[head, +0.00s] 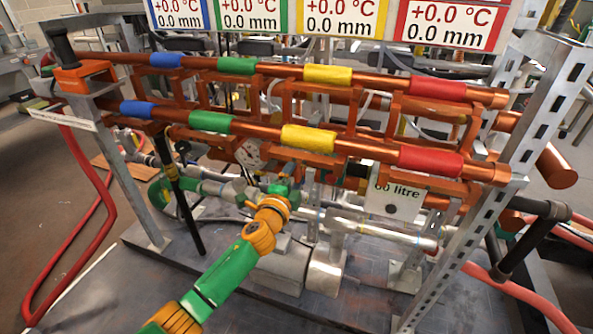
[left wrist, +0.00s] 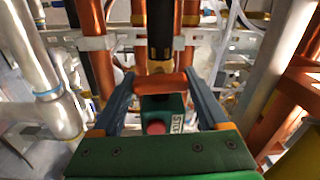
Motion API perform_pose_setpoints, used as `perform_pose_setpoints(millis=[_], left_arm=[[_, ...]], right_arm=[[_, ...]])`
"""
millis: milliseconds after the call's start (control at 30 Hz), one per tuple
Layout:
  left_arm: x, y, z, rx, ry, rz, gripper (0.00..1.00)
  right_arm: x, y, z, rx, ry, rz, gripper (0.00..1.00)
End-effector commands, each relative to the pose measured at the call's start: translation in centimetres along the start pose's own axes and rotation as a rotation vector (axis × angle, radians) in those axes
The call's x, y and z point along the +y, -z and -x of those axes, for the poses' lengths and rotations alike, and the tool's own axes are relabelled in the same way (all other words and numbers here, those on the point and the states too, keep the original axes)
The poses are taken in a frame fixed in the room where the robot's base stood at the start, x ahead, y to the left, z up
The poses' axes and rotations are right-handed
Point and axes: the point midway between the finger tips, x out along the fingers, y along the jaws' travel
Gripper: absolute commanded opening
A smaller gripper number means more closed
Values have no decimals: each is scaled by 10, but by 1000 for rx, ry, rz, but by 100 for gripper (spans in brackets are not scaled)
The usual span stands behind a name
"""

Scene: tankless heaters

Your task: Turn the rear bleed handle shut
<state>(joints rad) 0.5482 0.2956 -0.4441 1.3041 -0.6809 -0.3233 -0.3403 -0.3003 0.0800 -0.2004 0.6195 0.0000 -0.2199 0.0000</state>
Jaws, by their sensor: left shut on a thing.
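My left gripper (head: 284,187) reaches in from the lower left to the pipework under the front copper pipe. In the left wrist view, its two blue-grey fingers (left wrist: 162,88) are closed on the ends of a short orange-brown bar (left wrist: 162,83). I cannot tell for certain whether this bar is the rear bleed handle. A black and yellow upright part (left wrist: 160,38) stands just beyond it. A green box with a red button (left wrist: 155,127) shows between the fingers. In the head view the held bar is hidden by the gripper. My right gripper is not in view.
Two copper pipes with coloured bands (head: 324,75) run across above my left gripper. Grey slotted uprights (head: 540,110) stand at the right. Silver pipes (head: 380,232) lie low behind my arm. A red hose (head: 95,180) hangs at the left. The front base plate (head: 330,312) is mostly clear.

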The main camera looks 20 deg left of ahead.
Motion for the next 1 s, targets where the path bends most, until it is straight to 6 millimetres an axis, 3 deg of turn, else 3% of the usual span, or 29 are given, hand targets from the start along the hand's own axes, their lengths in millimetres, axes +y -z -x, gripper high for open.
perform_pose_setpoints(millis=[667, 700, 767, 1000], left_arm=[[1, 0, 0, 0, -2, -58, 22], [1, 0, 0, 0, -2, -57, 83], [1, 0, 0, 0, -2, -57, 99], [0, 0, 1, 0, -1, -57, 100]], right_arm=[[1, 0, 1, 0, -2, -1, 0], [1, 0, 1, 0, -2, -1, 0], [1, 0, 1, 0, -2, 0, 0], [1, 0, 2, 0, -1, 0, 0]])
